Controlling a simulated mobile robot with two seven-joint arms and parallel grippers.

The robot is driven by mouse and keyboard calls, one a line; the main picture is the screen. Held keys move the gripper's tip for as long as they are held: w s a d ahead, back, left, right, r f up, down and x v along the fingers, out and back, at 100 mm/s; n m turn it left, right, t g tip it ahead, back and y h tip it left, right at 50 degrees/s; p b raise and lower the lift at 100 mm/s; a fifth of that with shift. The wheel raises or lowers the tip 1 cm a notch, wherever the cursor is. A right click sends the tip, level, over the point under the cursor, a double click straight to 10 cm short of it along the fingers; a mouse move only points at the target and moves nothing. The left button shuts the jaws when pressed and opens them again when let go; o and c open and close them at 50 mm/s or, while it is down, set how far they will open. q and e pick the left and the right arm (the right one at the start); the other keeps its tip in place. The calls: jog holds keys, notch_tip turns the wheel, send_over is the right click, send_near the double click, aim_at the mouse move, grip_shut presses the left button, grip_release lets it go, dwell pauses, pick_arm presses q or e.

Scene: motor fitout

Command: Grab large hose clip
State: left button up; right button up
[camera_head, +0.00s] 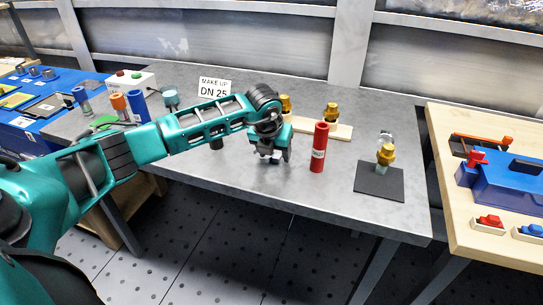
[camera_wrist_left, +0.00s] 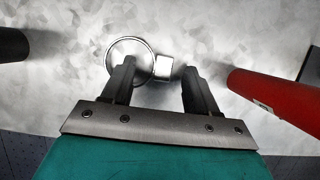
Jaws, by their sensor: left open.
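A round metal hose clip (camera_wrist_left: 148,44) with a small square housing lies on the grey table in the left wrist view. My left gripper (camera_wrist_left: 158,72) is open, with its fingers pointing at the clip. The left finger overlaps the near side of the ring, and the housing shows between the fingertips. I cannot tell whether they touch. In the head view my left gripper (camera_head: 270,158) hangs low over the table's middle; the clip cannot be made out there. My right gripper is not in view.
A red cylinder (camera_head: 319,148) stands close right of the gripper. Further right is a black pad (camera_head: 370,184) bearing a brass fitting (camera_head: 386,154). A pale strip with brass fittings (camera_head: 331,113) lies behind. The front right of the table is clear.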

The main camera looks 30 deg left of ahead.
pick_arm(q)
jog(key=shift+f, duration=0.2)
grip_shut()
dwell(0.5)
jog(key=shift+r, duration=0.1)
